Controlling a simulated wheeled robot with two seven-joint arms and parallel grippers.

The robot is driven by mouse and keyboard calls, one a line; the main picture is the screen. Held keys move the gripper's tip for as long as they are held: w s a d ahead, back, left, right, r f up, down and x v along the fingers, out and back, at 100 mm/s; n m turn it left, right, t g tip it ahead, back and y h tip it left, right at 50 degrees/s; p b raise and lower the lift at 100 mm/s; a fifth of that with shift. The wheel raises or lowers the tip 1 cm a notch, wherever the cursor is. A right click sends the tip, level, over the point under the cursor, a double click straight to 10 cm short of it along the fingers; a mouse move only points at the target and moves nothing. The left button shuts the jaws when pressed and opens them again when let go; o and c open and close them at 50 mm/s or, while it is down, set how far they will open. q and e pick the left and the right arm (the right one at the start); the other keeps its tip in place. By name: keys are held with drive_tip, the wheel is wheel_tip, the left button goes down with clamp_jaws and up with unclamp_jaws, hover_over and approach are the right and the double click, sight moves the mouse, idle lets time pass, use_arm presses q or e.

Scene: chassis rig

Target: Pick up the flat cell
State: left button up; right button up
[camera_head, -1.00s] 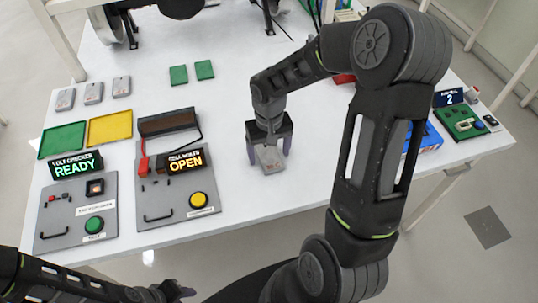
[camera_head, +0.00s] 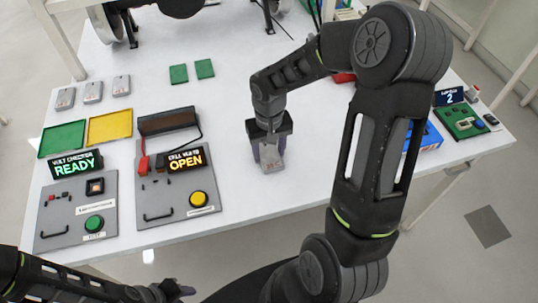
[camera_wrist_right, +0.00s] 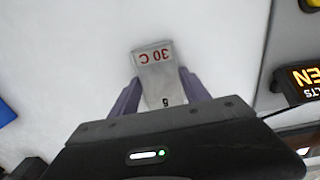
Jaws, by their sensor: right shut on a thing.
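The flat cell (camera_head: 272,160) is a grey pouch on the white table, below my right gripper (camera_head: 269,154). In the right wrist view the cell (camera_wrist_right: 156,68) shows a red "30 C" mark and lies between the two purple fingers of the right gripper (camera_wrist_right: 160,92). The fingers are closed in on its sides. I cannot tell whether it is lifted off the table. My left gripper (camera_head: 178,290) is low at the bottom left, away from the cell; its jaw state is unclear.
Several other grey cells (camera_head: 93,92) lie at the left behind a green tray (camera_head: 62,139) and a yellow tray (camera_head: 110,127). A volt checker panel reads READY (camera_head: 75,165), and another panel reads OPEN (camera_head: 186,158). Two green pads (camera_head: 179,74) lie at the back. The table right of the panels is mostly clear.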

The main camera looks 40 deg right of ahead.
sight(269, 154)
drive_tip(key=c, duration=0.7)
drive_tip(key=shift+r, duration=0.1)
wheel_tip(269, 154, up, 10)
drive_tip(key=b, duration=0.1)
idle(0.6)
